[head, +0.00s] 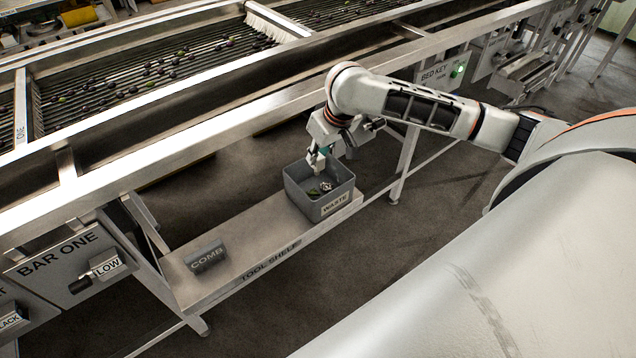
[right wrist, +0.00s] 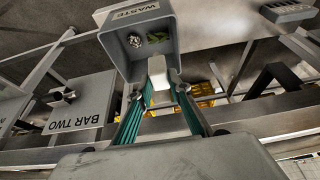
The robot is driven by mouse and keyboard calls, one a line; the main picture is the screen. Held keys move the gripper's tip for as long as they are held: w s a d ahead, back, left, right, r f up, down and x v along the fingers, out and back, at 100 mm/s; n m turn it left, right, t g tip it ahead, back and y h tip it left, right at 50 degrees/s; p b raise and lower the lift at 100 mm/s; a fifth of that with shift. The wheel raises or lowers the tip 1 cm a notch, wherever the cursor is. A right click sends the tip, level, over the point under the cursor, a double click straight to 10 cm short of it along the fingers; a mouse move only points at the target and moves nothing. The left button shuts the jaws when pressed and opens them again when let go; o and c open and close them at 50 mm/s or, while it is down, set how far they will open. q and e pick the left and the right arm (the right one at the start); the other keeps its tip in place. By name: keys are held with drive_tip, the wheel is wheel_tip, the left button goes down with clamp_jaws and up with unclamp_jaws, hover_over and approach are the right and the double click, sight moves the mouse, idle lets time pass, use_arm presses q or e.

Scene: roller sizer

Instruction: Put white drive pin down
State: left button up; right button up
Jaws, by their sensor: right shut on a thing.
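My right gripper (head: 318,158) is over the grey waste bin (head: 341,200), with its fingers pointing down at the bin's far-left part. In the right wrist view the same gripper (right wrist: 157,80) is shut on the white drive pin (right wrist: 157,70), a small pale block between the two fingertips. The bin also shows ahead of the fingers in that view (right wrist: 118,55). I cannot tell whether the pin is above the rim or just inside it. My left gripper is not in view.
The bin stands on the tool shelf (head: 240,250), with a grey comb block (head: 206,256) at its left end. Green scraps and a pale crumpled bit lie in the bin. The shelf between them is clear. The metal sizer frame (head: 180,145) runs behind.

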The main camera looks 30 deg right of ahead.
wheel_tip(320, 180, down, 11)
drive_tip(key=shift+f, duration=0.2)
idle(0.3)
drive_tip(key=shift+f, duration=0.6)
drive_tip(key=o, duration=1)
drive_tip(key=shift+w+r, duration=0.1)
drive_tip(key=shift+r, duration=0.05)
